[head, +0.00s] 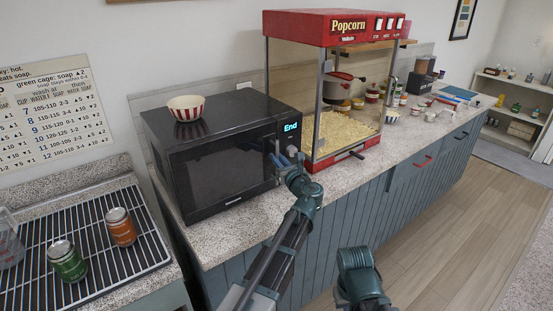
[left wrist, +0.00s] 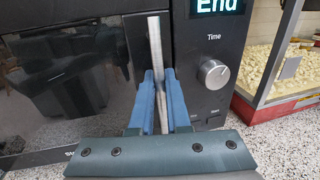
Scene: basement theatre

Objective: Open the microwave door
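The black microwave (head: 225,150) stands on the speckled counter, its display reading "End". Its dark glass door (head: 222,168) looks shut. In the left wrist view, the door (left wrist: 60,85) fills the left side and the silver upright handle (left wrist: 154,40) runs down its right edge. My left gripper (head: 284,158) is at the front right of the microwave. In the left wrist view, its blue fingers (left wrist: 159,82) stand on either side of the handle and look closed on it. A teal part of my right arm shows at the bottom of the head view; its fingertips are not seen.
A striped bowl (head: 186,108) sits on top of the microwave. A red popcorn machine (head: 335,90) stands close on its right. Two cans (head: 120,226) stand on a wire rack at the left. The wooden floor (head: 430,230) is clear.

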